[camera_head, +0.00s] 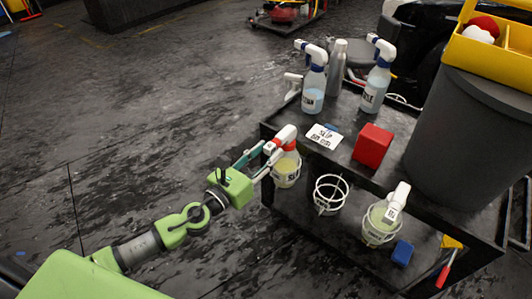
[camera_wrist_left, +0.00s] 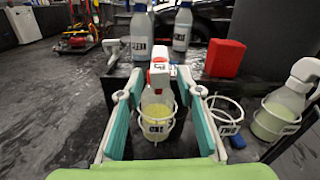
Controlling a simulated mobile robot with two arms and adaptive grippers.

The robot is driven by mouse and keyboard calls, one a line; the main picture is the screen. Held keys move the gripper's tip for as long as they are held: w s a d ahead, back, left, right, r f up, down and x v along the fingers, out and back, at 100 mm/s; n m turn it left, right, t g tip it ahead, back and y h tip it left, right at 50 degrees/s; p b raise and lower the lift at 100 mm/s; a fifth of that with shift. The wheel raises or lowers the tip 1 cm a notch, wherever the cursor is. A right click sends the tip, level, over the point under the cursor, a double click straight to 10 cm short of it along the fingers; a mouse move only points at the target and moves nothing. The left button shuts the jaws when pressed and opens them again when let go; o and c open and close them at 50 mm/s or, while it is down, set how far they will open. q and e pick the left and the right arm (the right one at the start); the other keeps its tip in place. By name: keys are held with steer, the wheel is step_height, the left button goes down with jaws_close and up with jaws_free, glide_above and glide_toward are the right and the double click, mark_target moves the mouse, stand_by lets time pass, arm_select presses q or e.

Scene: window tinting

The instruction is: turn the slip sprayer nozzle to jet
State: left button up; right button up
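The slip sprayer (camera_head: 287,172) is a clear bottle of yellowish liquid with a white head and red collar. It stands upright in a white wire ring on the cart's near left side. Its nozzle (camera_wrist_left: 159,67) faces the left wrist camera; the small mark on it is too small to read. My left gripper (camera_head: 268,155) is open at the sprayer. In the left wrist view its teal-padded fingers (camera_wrist_left: 161,78) stand on either side of the head and nozzle, with gaps visible on both sides. My right gripper is not in view.
An empty wire ring (camera_head: 331,195) and another sprayer in a ring (camera_head: 381,221) are to the right. On the cart top are two blue-liquid sprayers (camera_head: 314,80), a card (camera_head: 325,137) and a red block (camera_head: 373,146). The floor on the left is clear.

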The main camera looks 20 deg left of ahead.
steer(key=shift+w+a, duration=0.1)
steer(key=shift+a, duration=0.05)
arm_select(q)
steer(key=v, duration=1.2)
